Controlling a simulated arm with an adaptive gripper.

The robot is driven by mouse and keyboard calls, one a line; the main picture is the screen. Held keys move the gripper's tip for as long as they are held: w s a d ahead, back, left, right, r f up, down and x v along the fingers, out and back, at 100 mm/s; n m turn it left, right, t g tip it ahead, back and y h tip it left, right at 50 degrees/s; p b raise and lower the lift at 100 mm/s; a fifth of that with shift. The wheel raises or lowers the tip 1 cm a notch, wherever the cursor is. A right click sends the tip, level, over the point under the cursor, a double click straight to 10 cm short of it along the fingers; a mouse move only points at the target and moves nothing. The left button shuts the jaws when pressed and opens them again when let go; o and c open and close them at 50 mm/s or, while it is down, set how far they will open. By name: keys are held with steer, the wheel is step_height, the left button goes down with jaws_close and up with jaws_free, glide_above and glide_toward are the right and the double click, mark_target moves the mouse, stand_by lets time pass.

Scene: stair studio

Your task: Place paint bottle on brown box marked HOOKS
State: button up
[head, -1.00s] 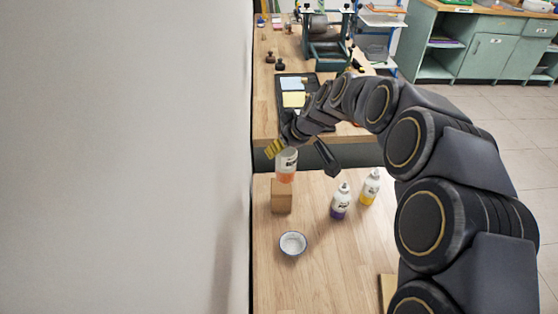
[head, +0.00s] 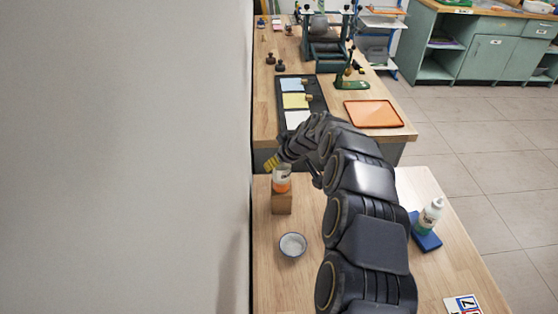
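The paint bottle (head: 282,184), with a white upper part and an orange lower part, is upright at the brown box (head: 281,204). Its base overlaps the top of the box and appears to rest on it or be very close to it. No HOOKS marking is readable on the box. My gripper (head: 288,170) is at the top of the bottle, with a yellow-striped finger at the bottle's upper left and a dark part to its right. The bottle's top is hidden, and whether the fingers press on it is unclear.
A bowl (head: 292,245) stands in front of the box. A white bottle with green (head: 430,216) stands on a blue block (head: 426,240) at the right. A wall (head: 130,160) is close on the left. My arm covers the table's middle.

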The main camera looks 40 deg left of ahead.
steer(key=o, duration=1)
steer(key=shift+f, duration=0.1)
steer(key=v, duration=1.2)
steer(key=shift+d, duration=0.1)
steer(key=s+d+r+m+h, duration=0.1)
steer(key=s+d+r+m, duration=0.15)
steer(key=d, duration=0.45)
steer(key=s+d+r+m+h, duration=0.1)
steer(key=s+d+r, duration=0.15)
steer(key=d, duration=0.55)
steer(key=s+d+r+m+h, duration=0.1)
steer(key=s+d+r+m, duration=0.15)
steer(key=d, duration=0.45)
steer(key=s+d+f+m+g+h, duration=0.1)
steer(key=s+d+m, duration=0.2)
steer(key=s+d, duration=0.3)
steer(key=s+d+f+m+g+h, duration=0.1)
steer(key=s+d+m, duration=0.2)
steer(key=s+d, duration=0.4)
steer(key=s+d+m+g+h, duration=0.1)
steer(key=s+d+m, duration=0.2)
steer(key=s+d, duration=0.3)
steer(key=shift+s+d+f+m+h, duration=0.25)
steer(key=shift+d+f+m+h, duration=0.05)
steer(key=shift+d+f+m, duration=0.1)
